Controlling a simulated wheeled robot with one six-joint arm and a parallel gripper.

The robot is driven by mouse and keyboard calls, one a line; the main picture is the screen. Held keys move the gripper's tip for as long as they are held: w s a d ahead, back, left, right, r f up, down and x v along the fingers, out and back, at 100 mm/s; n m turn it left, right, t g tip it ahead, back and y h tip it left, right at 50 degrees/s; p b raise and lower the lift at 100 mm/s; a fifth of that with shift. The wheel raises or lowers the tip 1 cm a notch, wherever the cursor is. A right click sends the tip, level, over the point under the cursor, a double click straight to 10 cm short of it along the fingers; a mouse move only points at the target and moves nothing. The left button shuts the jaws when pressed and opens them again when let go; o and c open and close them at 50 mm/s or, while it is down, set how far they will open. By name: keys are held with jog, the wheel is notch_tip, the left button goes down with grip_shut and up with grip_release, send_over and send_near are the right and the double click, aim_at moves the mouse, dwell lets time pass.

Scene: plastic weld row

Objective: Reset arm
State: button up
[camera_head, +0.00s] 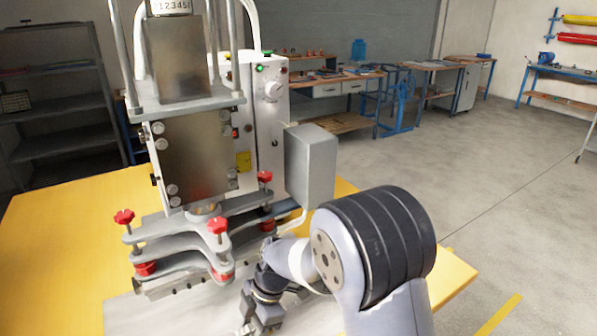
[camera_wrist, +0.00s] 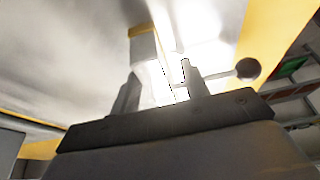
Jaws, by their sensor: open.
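My gripper (camera_head: 262,312) is low in the head view, just in front of the plastic welding machine (camera_head: 190,155), with my arm reaching in from the right. In the wrist view my gripper's two fingers (camera_wrist: 157,92) stand apart with a gap between them. A pale block-like part with a yellowish face (camera_wrist: 144,45) shows beyond the fingers; I cannot tell what it is. A rod with a dark round knob (camera_wrist: 248,68) shows to the right of the fingers. My fingertips are too small in the head view to see what they are near.
The machine has red star knobs (camera_head: 218,225) on its grey clamp plates and a grey box (camera_head: 311,163) on its right side. It stands on a yellow table (camera_head: 50,230). Shelves (camera_head: 60,100) stand at the left, workbenches (camera_head: 335,77) behind. The floor at the right is open.

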jog(key=shift+r, duration=1.95)
